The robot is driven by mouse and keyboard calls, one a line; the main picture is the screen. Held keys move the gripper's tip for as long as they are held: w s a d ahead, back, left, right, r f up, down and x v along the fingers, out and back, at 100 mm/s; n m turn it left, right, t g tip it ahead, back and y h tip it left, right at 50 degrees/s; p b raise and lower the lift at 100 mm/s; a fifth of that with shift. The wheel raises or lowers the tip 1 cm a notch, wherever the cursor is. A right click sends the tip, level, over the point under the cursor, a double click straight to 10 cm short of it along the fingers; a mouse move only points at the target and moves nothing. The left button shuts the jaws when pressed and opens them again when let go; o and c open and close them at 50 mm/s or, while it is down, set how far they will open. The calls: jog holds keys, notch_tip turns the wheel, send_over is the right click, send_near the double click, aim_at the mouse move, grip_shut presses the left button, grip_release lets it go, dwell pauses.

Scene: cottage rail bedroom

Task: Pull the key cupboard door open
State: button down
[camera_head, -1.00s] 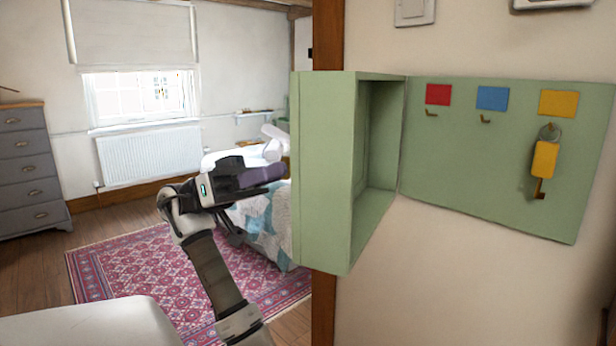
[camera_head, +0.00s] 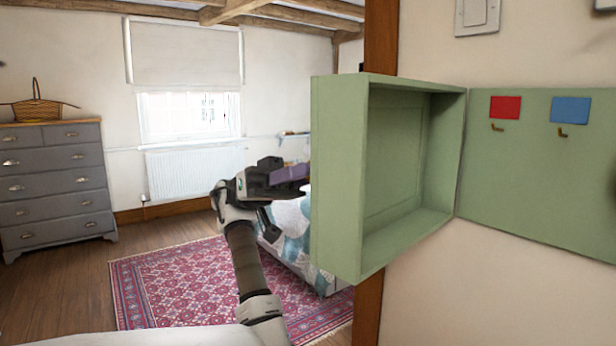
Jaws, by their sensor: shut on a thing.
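The green key cupboard (camera_head: 340,180) is on the wall at the right. Its deep box part stands out from the wall with its hollow side facing me. A flat green panel (camera_head: 520,165) joins it at the right along an upright edge, spread wide open from it. The panel carries a red label (camera_head: 506,107) and a blue label (camera_head: 570,110), each above a small hook. The panel's right end is cut off by the picture. My gripper (camera_head: 291,177) is left of the box, shut on a purple thing (camera_head: 288,174) whose shape is unclear. It appears apart from the cupboard.
A wooden post (camera_head: 370,310) stands behind the box's left side. A bed (camera_head: 290,225) is beyond my gripper. A patterned rug (camera_head: 190,285) covers the floor. A grey chest of drawers (camera_head: 57,185) with a basket (camera_head: 36,108) is far left. Bare floor lies between.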

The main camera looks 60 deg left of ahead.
jog(key=c, duration=1.1)
grip_release()
jog(key=shift+o, duration=0.2)
notch_tip(320, 180, up, 20)
jog(key=p, duration=1.1)
